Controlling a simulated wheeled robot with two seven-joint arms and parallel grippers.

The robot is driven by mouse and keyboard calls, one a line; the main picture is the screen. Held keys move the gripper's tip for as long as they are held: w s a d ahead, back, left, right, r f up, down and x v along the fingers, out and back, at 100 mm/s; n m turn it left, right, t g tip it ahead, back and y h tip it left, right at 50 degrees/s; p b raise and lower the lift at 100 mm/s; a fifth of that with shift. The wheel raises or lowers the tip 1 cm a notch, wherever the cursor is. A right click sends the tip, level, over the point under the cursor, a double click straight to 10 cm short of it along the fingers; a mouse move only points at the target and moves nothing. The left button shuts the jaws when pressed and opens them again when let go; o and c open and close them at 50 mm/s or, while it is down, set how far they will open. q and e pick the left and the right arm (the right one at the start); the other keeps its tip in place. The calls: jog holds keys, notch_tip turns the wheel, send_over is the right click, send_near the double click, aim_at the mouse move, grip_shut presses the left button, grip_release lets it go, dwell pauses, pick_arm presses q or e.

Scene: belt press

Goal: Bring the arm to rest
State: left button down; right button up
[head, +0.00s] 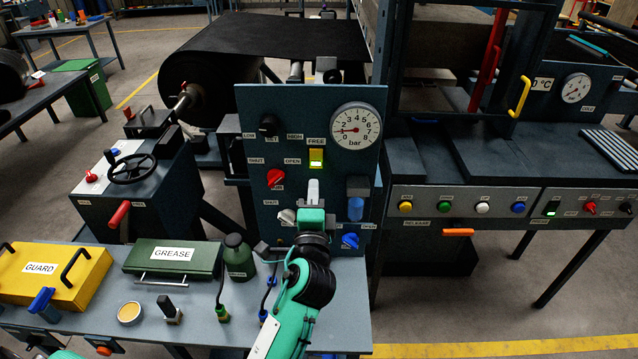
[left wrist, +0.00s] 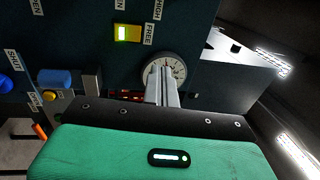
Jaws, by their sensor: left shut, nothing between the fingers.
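My left arm, green and black, reaches up from the bottom of the head view to the blue control panel (head: 262,105). Its gripper (head: 313,187) is in front of the panel, below the lit yellow-green FREE indicator (head: 316,158). In the left wrist view the two grey fingers (left wrist: 162,84) lie together with nothing between them. They overlap the round gauge (left wrist: 179,68) in that view. I cannot tell whether the fingertips touch the panel. My right gripper is not in view.
A bench (head: 195,310) below holds a yellow GUARD box (head: 50,285), a green GREASE box (head: 175,262), a dark bottle (head: 238,258) and small parts. The panel carries a red knob (head: 275,177) and a blue knob (head: 350,241). A press with coloured buttons (head: 482,208) stands right.

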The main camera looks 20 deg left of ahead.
pick_arm(q)
jog(key=s+a+f+n+g+h, duration=0.1)
jog(key=s+a+f+n+g, duration=0.25)
jog(key=s+f, duration=0.35)
jog(key=s+a+f+n+g+h, duration=0.1)
jog(key=s+a+f+n+g, duration=0.2)
jog(key=s+f+n+g, duration=0.5)
jog(key=s+d+f+n+g+h, duration=0.1)
jog(key=s+f+g+h, duration=0.1)
jog(key=s+f, duration=0.35)
jog(key=s+f+g+h, duration=0.2)
jog(key=s+f, duration=0.1)
jog(key=s, duration=0.6)
notch_tip(320, 180, down, 34)
jog(key=s+g, duration=0.2)
jog(key=s+a+f, duration=0.3)
jog(key=s+f, duration=1.4)
jog(key=s, duration=0.1)
jog(key=shift+s+f+g, duration=0.15)
jog(key=shift+s+g, duration=0.1)
jog(key=shift+g, duration=0.1)
